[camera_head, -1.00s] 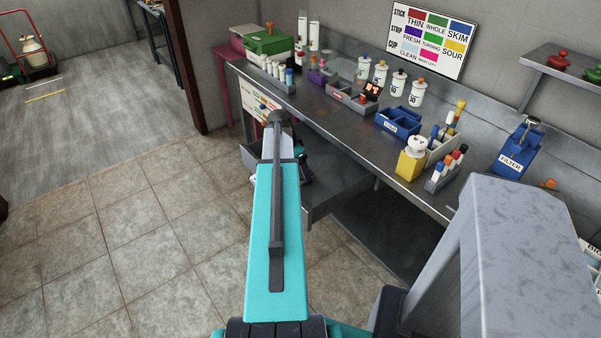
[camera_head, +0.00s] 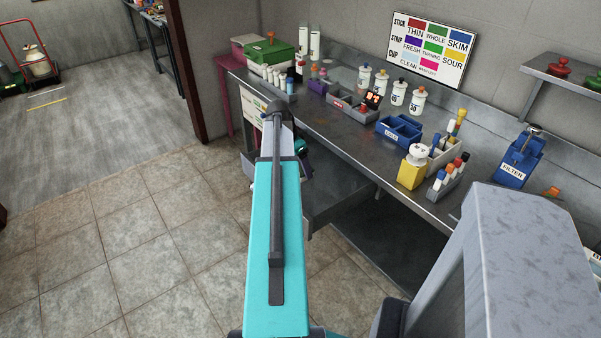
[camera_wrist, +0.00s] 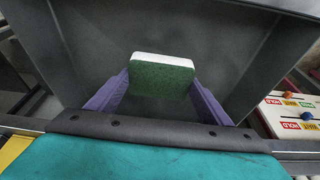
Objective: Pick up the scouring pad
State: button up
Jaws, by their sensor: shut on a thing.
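The scouring pad (camera_wrist: 161,78) shows in the wrist view as a green block with a white layer along its upper edge. My gripper (camera_wrist: 160,85) is shut on it, with a purple finger on each side. The pad is over a grey drawer (camera_wrist: 190,37), whose walls stand around it in the view. How high the pad is above the drawer floor is hard to tell. In the head view my arm hides the gripper and the pad.
The steel bench (camera_head: 345,140) carries a green box (camera_head: 270,54), a blue divided tray (camera_head: 400,131), white bottles and a yellow jar (camera_head: 412,168). A panel with coloured knobs (camera_wrist: 292,112) is right of the drawer. The tiled floor (camera_head: 130,240) at left is clear.

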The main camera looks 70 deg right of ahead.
jog(key=shift+r, duration=2)
